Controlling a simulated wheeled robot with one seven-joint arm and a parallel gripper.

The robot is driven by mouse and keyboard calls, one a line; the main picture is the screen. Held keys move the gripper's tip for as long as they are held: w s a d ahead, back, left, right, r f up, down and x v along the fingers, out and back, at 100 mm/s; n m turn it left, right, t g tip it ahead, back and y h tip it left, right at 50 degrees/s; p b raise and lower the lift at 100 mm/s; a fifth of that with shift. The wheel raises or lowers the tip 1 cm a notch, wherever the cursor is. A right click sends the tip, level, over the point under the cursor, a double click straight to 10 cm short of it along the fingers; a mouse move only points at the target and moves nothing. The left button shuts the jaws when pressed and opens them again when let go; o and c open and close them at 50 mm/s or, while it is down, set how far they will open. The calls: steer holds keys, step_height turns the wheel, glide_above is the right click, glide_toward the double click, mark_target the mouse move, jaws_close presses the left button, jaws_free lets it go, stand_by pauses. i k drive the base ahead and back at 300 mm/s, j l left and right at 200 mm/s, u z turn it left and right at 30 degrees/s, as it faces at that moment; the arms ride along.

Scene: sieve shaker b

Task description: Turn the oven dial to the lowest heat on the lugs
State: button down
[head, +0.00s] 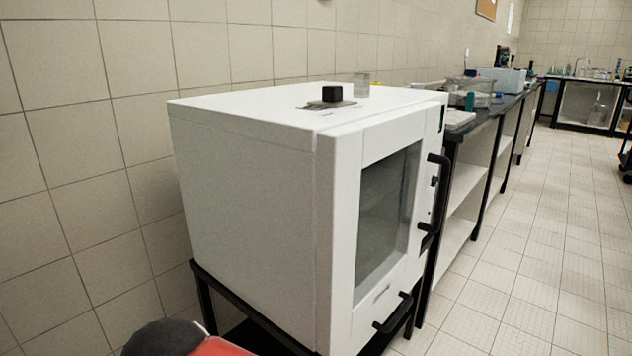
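A white oven (240,190) stands in the middle of the head view, with its glass door (385,210) facing right. On its flat top a black block-shaped knob (332,93) sits on a small grey plate (325,105) with dark marks; it looks like the dial. The marks and any lugs are too small to read, so I cannot tell the dial's setting. A small pale translucent block (361,84) is just behind and right of the knob. My gripper is not in view, and nothing is seen touching the knob.
The oven rests on a black stand (207,300) beside the tiled wall. Black door handles (437,190) stick out on its right side, one more lower down (393,313). A cluttered dark-topped bench (475,128) runs behind it. The tiled floor (530,230) at right is clear.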

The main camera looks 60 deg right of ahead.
mark_target(434, 180)
steer(key=z, duration=1.8)
steer(key=k+l+z, duration=0.1)
steer(key=l, duration=0.55)
steer(key=k+l+z, duration=0.1)
steer(key=l, duration=0.6)
steer(key=l+z, duration=0.1)
steer(key=l, duration=0.55)
steer(key=i+j, duration=0.1)
steer(key=j, duration=0.2)
steer(key=i+j, duration=0.15)
steer(key=j, duration=0.15)
